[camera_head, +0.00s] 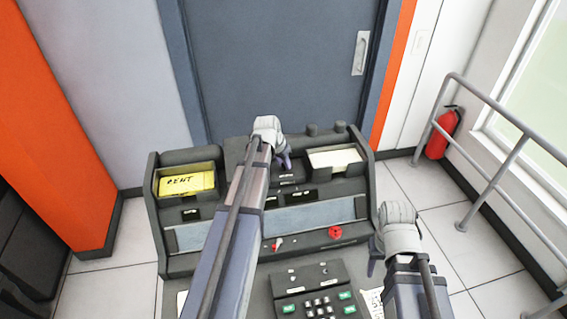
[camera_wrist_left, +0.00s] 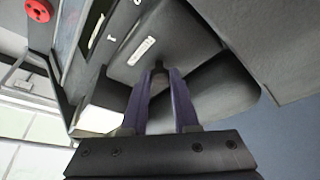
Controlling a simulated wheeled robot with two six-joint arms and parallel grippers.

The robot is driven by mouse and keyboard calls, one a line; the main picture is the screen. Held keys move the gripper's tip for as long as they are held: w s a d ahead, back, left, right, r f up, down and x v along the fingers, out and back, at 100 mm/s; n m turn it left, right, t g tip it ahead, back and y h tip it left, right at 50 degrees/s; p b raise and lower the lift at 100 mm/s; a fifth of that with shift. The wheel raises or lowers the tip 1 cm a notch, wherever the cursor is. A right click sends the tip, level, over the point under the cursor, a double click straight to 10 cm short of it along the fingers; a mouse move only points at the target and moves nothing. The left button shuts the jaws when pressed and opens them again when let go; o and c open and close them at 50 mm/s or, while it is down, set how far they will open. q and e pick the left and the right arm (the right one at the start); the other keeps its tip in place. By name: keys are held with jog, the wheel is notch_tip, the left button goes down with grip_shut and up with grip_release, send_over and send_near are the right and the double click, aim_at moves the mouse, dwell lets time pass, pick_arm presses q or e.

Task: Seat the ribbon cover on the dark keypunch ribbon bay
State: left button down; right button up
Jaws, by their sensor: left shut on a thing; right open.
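The dark keypunch (camera_head: 300,240) stands in front of the door. My left gripper (camera_head: 286,160) is over its top middle, between two card pockets. In the left wrist view, the purple fingers of my left gripper (camera_wrist_left: 160,76) are shut on a small dark knob of a dark grey panel, seemingly the ribbon cover (camera_wrist_left: 178,40), with a pale label strip. In the head view my arm hides most of this part, and I cannot tell whether the panel is seated or raised. The ribbon bay is not clearly seen. My right gripper (camera_head: 374,258) is open and empty beside the keypunch's right side.
A yellow card marked in black (camera_head: 186,183) lies in the left pocket, and white cards (camera_head: 335,159) fill the right one. A red knob (camera_head: 335,232) and a keypad (camera_head: 322,307) are in front. A railing (camera_head: 500,180) and fire extinguisher (camera_head: 443,132) stand right.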

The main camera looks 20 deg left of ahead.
pick_arm(q)
jog(key=shift+f, duration=0.15)
dwell(0.4)
jog(key=shift+c, duration=1)
grip_release()
jog(key=shift+r+p, duration=4.45)
jog(key=shift+r, duration=0.1)
